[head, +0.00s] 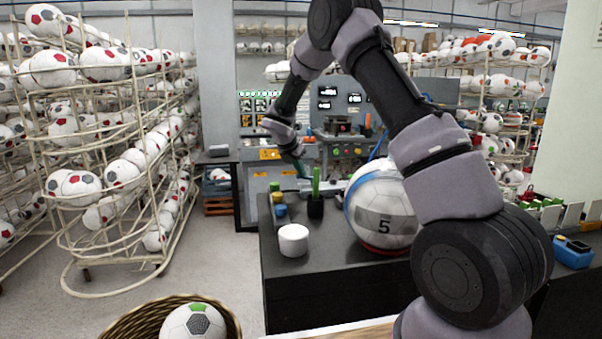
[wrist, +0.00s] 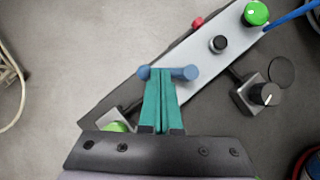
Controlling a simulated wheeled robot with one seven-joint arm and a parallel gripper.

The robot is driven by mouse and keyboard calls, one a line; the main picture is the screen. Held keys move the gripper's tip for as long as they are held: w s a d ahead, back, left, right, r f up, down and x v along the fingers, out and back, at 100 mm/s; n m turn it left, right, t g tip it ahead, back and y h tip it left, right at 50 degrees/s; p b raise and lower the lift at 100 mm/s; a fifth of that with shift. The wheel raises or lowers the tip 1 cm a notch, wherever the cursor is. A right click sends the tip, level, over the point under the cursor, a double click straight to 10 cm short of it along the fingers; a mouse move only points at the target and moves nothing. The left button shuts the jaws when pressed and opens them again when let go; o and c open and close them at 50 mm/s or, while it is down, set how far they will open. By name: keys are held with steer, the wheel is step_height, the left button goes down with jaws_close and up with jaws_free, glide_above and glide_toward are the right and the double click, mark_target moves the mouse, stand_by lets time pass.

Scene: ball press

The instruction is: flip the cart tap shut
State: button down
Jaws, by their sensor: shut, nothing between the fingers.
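In the wrist view, a blue bar with rounded ends (wrist: 187,72), which looks like the tap's handle, lies crosswise at the fingertips. It sits over the edge of a slanted light-grey panel (wrist: 185,62). My gripper (wrist: 160,76) has its teal fingers shut together with nothing between them. The fingertips overlap the middle of the blue bar; I cannot tell whether they touch it. In the head view, my gripper (head: 302,172) points down beyond the far left part of the dark cart (head: 310,265). The tap cannot be made out clearly there.
The panel carries a green knob (wrist: 256,13), a black knob (wrist: 219,43) and a red knob (wrist: 197,22). A large ball marked 5 (head: 380,208), a white tub (head: 293,240) and a black cup with a green handle (head: 315,207) stand on the cart. Ball racks (head: 130,130) fill the left.

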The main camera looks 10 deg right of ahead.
steer(key=m, duration=0.1)
steer(key=w+m+g+h, duration=0.1)
steer(key=m, duration=0.1)
steer(key=shift+w+d+m+g, duration=0.25)
steer(key=shift+d+m+g, duration=0.05)
steer(key=shift+m+g, duration=0.1)
steer(key=m+g, duration=0.1)
steer(key=w+d+m+h, duration=0.1)
steer(key=m, duration=0.1)
steer(key=shift+g, duration=0.4)
steer(key=shift+s, duration=0.2)
steer(key=shift+s+d, duration=0.35)
steer(key=shift+s, duration=0.25)
steer(key=v, duration=1.1)
